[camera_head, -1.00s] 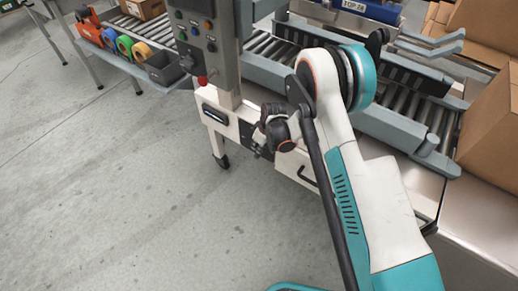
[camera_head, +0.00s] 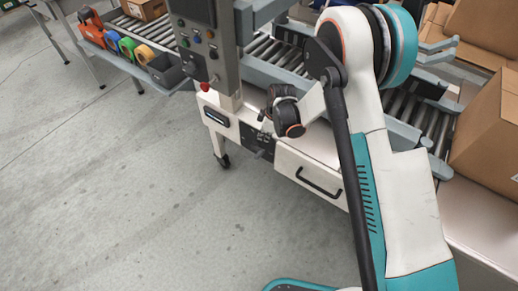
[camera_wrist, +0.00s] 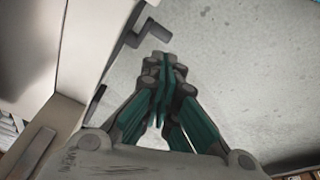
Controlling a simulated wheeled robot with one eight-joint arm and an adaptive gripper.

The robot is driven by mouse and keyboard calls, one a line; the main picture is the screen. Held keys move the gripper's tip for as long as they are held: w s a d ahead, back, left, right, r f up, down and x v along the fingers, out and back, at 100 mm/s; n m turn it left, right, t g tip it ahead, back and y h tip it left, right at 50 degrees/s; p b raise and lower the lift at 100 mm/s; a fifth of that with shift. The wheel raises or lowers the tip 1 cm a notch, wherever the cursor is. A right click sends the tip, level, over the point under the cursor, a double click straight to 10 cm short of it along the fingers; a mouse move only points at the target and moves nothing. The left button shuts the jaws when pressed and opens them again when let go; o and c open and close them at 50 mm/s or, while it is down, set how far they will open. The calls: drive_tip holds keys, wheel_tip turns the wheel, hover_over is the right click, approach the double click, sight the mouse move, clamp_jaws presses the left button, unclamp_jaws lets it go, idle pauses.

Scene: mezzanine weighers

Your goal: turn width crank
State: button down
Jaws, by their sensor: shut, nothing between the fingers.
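The width crank (camera_wrist: 152,32) shows in the wrist view as a small dark bent arm with a knob, sticking out from the pale machine side over the floor. In the head view the crank (camera_head: 261,153) is small and dark, low on a dark plate on the machine's front, and its exact angle is hard to tell. My gripper (camera_wrist: 161,62) is shut and empty in the wrist view. Its fingertips appear just below the crank's knob in that picture, and I cannot tell whether they touch it. In the head view the fingers are not clearly visible beyond my dark wrist.
A drawer with a black handle (camera_head: 319,183) lies right of the crank. A control box (camera_head: 207,42) with buttons stands above. Roller conveyors (camera_head: 279,50) run behind my arm. A cardboard box (camera_head: 487,130) sits at right. The floor (camera_head: 130,190) in front is clear.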

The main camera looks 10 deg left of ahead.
drive_tip(key=n, duration=0.7)
drive_tip(key=n+h+b, duration=0.1)
drive_tip(key=n+b, duration=0.4)
drive_tip(key=n, duration=0.2)
approach(257, 157)
drive_tip(key=f, duration=0.4)
drive_tip(key=a+f, duration=0.1)
drive_tip(key=f, duration=0.2)
drive_tip(key=shift+w, duration=0.3)
drive_tip(key=shift+s+d+f, duration=0.15)
drive_tip(key=shift+d+f, duration=0.2)
drive_tip(key=shift+f, duration=0.2)
drive_tip(key=shift+s+d+f, duration=0.15)
drive_tip(key=shift+d+f, duration=0.15)
drive_tip(key=shift+f, duration=0.25)
